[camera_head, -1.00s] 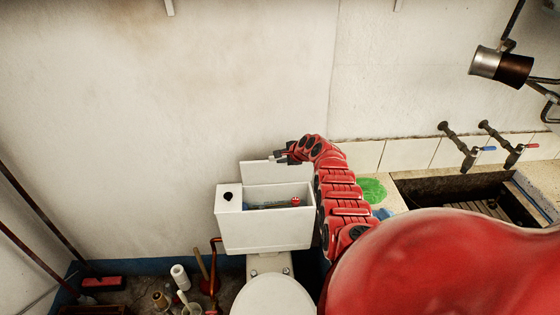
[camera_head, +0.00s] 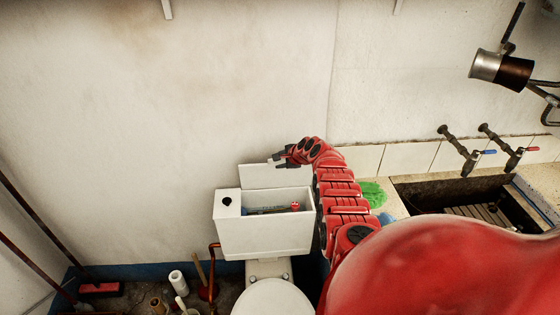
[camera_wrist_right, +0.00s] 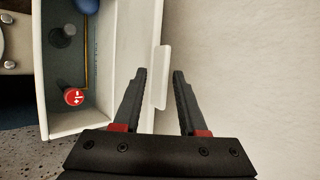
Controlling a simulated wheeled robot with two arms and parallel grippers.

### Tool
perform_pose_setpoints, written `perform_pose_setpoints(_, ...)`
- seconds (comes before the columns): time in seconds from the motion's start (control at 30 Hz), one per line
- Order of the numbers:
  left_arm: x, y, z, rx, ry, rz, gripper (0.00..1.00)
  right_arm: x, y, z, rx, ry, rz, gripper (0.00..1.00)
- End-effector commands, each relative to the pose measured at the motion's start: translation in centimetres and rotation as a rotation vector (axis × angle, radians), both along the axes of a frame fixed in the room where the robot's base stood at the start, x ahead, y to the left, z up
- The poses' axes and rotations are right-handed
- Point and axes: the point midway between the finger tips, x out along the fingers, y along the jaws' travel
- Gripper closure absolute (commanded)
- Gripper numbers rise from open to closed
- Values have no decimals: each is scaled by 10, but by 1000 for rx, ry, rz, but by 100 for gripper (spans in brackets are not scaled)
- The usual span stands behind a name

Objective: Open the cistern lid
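The white cistern (camera_head: 265,238) stands against the wall behind the toilet bowl, its top open. Its lid (camera_head: 275,177) stands up along the back edge, near the wall. Inside the cistern are a red cap (camera_wrist_right: 74,97) and a blue part (camera_wrist_right: 87,5). My right gripper (camera_head: 279,159) is at the lid's upper edge, on its right part. In the right wrist view its fingers (camera_wrist_right: 160,73) are spread, with a white strip (camera_wrist_right: 161,95) of the lid between them and a gap on at least the right side. My left gripper is not in view.
The toilet bowl (camera_head: 272,300) is in front of the cistern. To the right are a stone trough (camera_head: 425,190) and two taps (camera_head: 470,160). Bottles, a paper roll (camera_head: 177,280) and a red pipe (camera_head: 214,275) are at the lower left. The wall is close behind the lid.

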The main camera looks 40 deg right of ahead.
Motion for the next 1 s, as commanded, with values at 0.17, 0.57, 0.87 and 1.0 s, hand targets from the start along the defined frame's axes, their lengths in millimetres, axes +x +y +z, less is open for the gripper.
perform_pose_setpoints(0.17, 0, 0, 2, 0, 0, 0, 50, -1, 0, 1, 1, 0, 1, 59)
perform_pose_setpoints(0.57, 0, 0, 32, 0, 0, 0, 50, -20, 2, 23, -1, -2, 1, 59)
perform_pose_setpoints(0.87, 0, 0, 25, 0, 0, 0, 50, -39, 4, 36, -1, -1, 1, 59)
perform_pose_setpoints(1.0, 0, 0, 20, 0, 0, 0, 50, -51, 4, 46, -2, -4, 0, 59)
